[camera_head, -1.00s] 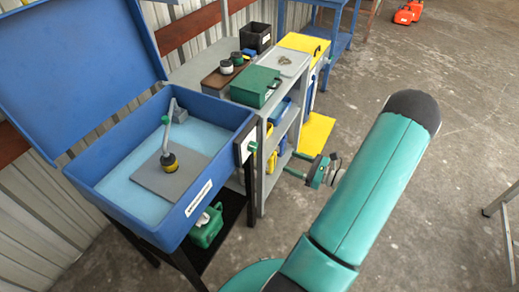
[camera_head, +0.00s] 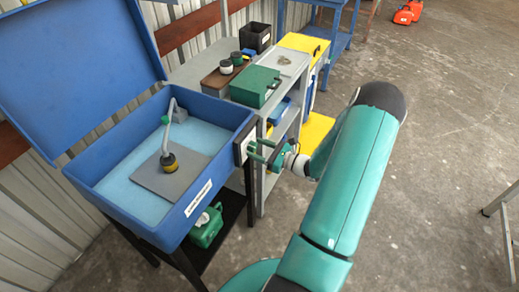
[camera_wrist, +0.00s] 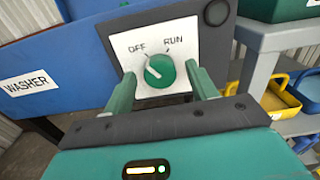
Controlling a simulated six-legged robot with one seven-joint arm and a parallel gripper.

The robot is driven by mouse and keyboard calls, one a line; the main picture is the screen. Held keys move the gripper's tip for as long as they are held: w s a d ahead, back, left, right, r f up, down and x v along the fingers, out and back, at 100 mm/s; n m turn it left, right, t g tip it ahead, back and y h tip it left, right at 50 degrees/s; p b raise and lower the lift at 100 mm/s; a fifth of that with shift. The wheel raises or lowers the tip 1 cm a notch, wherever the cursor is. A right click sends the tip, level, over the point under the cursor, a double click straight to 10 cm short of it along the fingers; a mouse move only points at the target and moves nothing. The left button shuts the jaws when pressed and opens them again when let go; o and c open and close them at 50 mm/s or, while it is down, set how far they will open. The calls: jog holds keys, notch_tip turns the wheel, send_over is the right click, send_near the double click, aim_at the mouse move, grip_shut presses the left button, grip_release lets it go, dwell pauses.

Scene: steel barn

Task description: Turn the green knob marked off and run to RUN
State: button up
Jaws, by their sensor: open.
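The green knob (camera_wrist: 160,70) sits on a white plate (camera_wrist: 181,39) marked OFF and RUN, on the side of the blue washer (camera_wrist: 65,60). Its pale pointer line is turned toward the upper left, toward OFF. In the wrist view my gripper (camera_wrist: 161,80) is open, with one green finger on each side of the knob in the picture. I cannot tell if the fingers touch it. In the head view my gripper (camera_head: 262,151) is at the washer's right side, by the plate (camera_head: 243,146), and the knob is hidden behind the fingers.
A grey shelf unit (camera_head: 262,180) with a green case (camera_head: 255,86) stands just beyond the washer, close to my gripper. The washer (camera_head: 205,205) has its lid up and stands on a black frame.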

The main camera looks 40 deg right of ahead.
jog(key=c, duration=1)
jog(key=shift+m, duration=0.3)
jog(key=m, duration=0.9)
jog(key=shift+m, duration=2.2)
